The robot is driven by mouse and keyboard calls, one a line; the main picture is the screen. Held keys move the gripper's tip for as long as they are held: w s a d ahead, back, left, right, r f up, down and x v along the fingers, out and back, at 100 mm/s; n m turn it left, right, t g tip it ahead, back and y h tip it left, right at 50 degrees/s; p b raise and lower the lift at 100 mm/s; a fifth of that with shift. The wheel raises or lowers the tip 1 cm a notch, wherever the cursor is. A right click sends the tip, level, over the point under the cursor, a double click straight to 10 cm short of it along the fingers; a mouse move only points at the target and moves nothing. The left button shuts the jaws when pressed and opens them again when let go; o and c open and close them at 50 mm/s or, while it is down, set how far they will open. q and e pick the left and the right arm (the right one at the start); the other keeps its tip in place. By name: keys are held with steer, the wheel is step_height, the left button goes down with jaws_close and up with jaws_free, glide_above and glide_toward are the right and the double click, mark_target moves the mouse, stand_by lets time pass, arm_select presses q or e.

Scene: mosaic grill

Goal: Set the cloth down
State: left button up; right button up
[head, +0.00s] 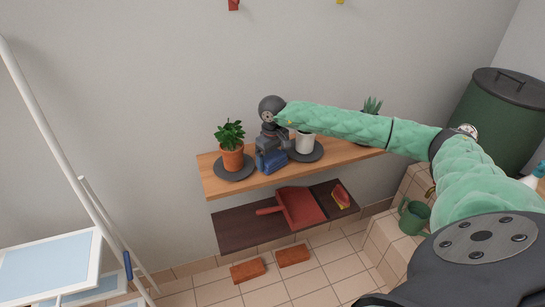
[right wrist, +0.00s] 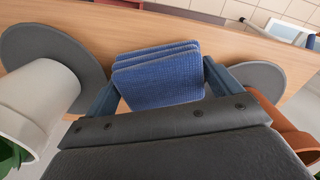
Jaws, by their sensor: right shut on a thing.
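The blue cloth (head: 271,164) is folded in layers. My right gripper (head: 272,152) is shut on it from above, at the wooden shelf (head: 335,160) between two dark round saucers. In the right wrist view the cloth (right wrist: 158,80) sits between the two fingers (right wrist: 160,88), its layered folds facing away from the gripper. The shelf surface lies right beneath or behind it; I cannot tell whether the cloth touches the wood. The gripper hides part of the cloth. My left gripper does not show.
A terracotta pot with a plant (head: 232,158) stands on the left saucer (head: 235,174). A white pot (head: 305,143) stands on the right saucer (head: 318,155). A lower dark shelf (head: 240,231) holds a red dustpan (head: 300,207).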

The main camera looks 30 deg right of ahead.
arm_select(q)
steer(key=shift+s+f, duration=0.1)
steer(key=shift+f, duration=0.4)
arm_select(e)
steer(key=shift+f, duration=0.25)
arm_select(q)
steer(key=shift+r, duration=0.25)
arm_select(e)
steer(key=shift+f, duration=0.1)
steer(key=o, duration=0.7)
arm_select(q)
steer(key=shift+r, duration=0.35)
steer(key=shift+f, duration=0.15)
